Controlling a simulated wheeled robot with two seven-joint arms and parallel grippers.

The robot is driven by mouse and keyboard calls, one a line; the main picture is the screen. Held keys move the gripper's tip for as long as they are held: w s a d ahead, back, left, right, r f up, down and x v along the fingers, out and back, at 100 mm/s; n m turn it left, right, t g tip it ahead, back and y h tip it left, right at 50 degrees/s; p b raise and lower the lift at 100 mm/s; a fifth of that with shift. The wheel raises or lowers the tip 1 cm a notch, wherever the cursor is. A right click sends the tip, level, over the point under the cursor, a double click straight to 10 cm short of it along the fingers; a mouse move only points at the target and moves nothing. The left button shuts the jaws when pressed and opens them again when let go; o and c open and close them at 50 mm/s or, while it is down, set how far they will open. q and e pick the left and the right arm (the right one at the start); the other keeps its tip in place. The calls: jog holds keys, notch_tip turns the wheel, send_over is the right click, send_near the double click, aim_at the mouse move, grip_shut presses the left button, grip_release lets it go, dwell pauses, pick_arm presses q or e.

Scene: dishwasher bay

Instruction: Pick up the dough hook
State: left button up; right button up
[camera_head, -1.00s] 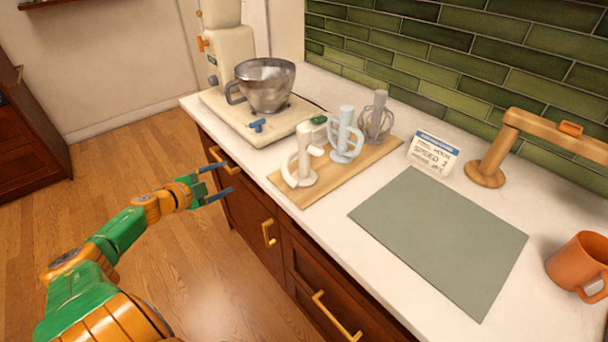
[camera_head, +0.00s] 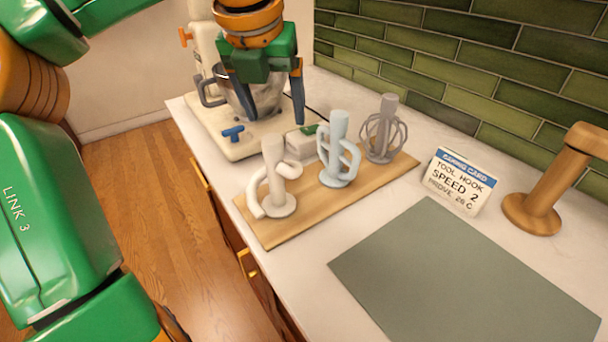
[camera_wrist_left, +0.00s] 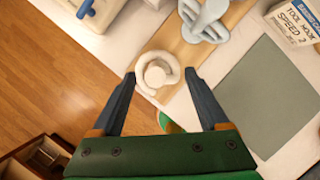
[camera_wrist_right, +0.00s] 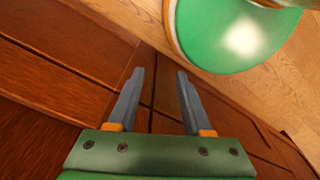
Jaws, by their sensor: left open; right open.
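The dough hook (camera_head: 278,182) is the white tool with a curved arm, standing upright at the near left end of a wooden board (camera_head: 269,230). My left gripper (camera_head: 275,118) is open, fingers pointing down, in front of the mixer in the head view. In the left wrist view, the dough hook (camera_wrist_left: 157,72) shows from above between and just beyond the open fingertips (camera_wrist_left: 160,78), with nothing gripped. My right gripper (camera_wrist_right: 160,72) is open and empty in its wrist view, in front of brown wooden fronts. It does not show in the head view.
On the board stand a light blue beater (camera_head: 338,150) and a grey whisk (camera_head: 384,132). A mixer base with a blue lever (camera_head: 233,133) and a metal bowl (camera_head: 262,95) are behind. A card (camera_head: 460,181), green mat (camera_head: 460,270) and wooden stand (camera_head: 535,205) are right.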

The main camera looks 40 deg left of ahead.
aim_at(272, 138)
pick_arm(q)
jog(key=shift+s+a+f, duration=0.1)
jog(key=shift+s+f, duration=0.15)
jog(key=shift+f, duration=0.05)
jog(key=shift+s+a+f, duration=0.15)
jog(key=shift+s+f, duration=0.55)
jog(key=shift+f, duration=0.3)
jog(key=x, duration=0.4)
jog(key=shift+w+r, duration=0.1)
jog(key=shift+w, duration=0.4)
pick_arm(e)
jog(key=shift+s+a, duration=0.1)
jog(key=shift+s, duration=0.6)
pick_arm(q)
jog(key=shift+s+r, duration=0.15)
jog(key=shift+s, duration=0.15)
jog(key=c, duration=0.7)
grip_shut()
